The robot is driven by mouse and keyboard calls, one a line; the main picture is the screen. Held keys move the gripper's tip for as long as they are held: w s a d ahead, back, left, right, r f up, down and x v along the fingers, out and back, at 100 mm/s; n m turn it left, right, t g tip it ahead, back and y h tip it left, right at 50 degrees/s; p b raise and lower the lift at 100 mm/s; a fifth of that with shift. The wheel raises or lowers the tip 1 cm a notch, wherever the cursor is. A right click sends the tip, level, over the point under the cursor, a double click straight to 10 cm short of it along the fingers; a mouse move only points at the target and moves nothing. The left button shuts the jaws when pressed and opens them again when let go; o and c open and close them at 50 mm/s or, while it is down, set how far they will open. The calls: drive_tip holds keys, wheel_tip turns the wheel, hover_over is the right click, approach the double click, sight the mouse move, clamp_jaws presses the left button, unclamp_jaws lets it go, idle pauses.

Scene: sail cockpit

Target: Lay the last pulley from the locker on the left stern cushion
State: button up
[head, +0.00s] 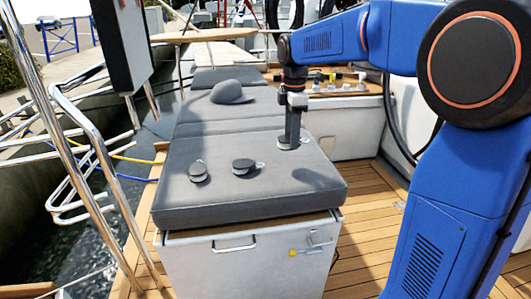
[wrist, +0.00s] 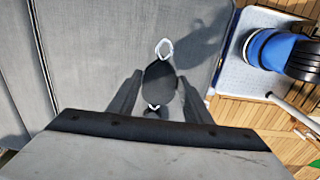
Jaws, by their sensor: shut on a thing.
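The near grey cushion (head: 215,205) lies flat on a white locker box. Two dark pulleys rest on it apart from each other, one at the left (head: 197,171) and one near the middle (head: 243,166). My gripper (head: 289,141) points straight down at the cushion's right part and is shut on a third dark pulley. In the wrist view this pulley (wrist: 160,82) sits between both fingers, with a pale metal loop at its top end. It is at or very close to the cushion (wrist: 90,60); exact contact cannot be told. The fingers partly hide it in the head view.
A grey cap (head: 233,92) lies on the farther cushion. A ledge with several small fittings (head: 335,83) stands behind my gripper. Metal rails (head: 90,160) and water are at the left. The white box front has a handle (head: 234,247). The cushion's front part is clear.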

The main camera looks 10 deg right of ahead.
drive_tip(key=shift+f, duration=3.75)
drive_tip(key=shift+f, duration=0.1)
drive_tip(key=o, duration=1.2)
drive_tip(key=shift+c, duration=0.2)
